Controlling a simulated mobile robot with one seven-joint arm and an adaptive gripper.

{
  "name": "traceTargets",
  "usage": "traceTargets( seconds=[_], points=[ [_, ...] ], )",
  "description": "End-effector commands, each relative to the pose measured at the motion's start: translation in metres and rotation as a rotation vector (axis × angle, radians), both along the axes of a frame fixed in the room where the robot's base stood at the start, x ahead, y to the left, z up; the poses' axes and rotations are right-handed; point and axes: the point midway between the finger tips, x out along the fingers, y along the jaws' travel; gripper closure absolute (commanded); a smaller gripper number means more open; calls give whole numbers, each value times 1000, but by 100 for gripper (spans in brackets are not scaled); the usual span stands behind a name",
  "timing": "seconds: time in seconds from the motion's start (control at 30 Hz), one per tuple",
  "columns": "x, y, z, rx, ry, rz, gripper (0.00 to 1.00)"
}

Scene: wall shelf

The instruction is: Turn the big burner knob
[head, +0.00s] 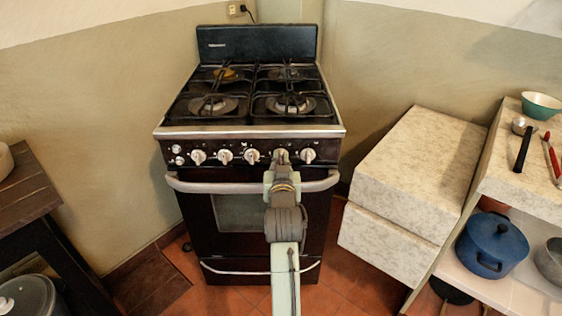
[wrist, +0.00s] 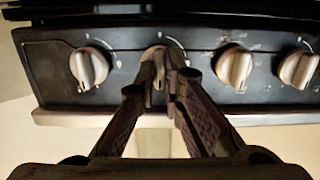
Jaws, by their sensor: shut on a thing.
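The stove's front panel (head: 235,146) carries a row of white knobs. My gripper (head: 281,163) is at the second large knob from the right in the head view. In the wrist view my gripper (wrist: 160,75) is shut on this burner knob (wrist: 153,54), with a finger on each side of it. Its face is mostly hidden by the fingers. The rightmost knob (head: 308,155) in the head view is free, and so is the knob (head: 251,156) left of the held one. I cannot read the markings well enough to tell the burner.
The oven handle (head: 200,187) runs just below the knobs. Black grates (head: 213,104) cover the stove top. A pale stone-topped block (head: 415,160) stands at right. A blue pot (head: 492,243) sits on a low shelf, and a dark wooden table (head: 22,185) is at left.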

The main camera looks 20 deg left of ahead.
Motion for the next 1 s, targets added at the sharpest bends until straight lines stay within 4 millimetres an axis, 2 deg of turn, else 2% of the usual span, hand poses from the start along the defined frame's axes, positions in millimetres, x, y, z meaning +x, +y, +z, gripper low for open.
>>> traceTargets(
  seconds=[0.43, 0.47, 0.73, 1.0],
  points=[
    [0, 0, 0, 9, 4, 0, 100],
    [0, 0, 0, 9, 4, 0, 89],
    [0, 0, 0, 8, 3, 0, 71],
    [0, 0, 0, 8, 3, 0, 71]
  ],
)
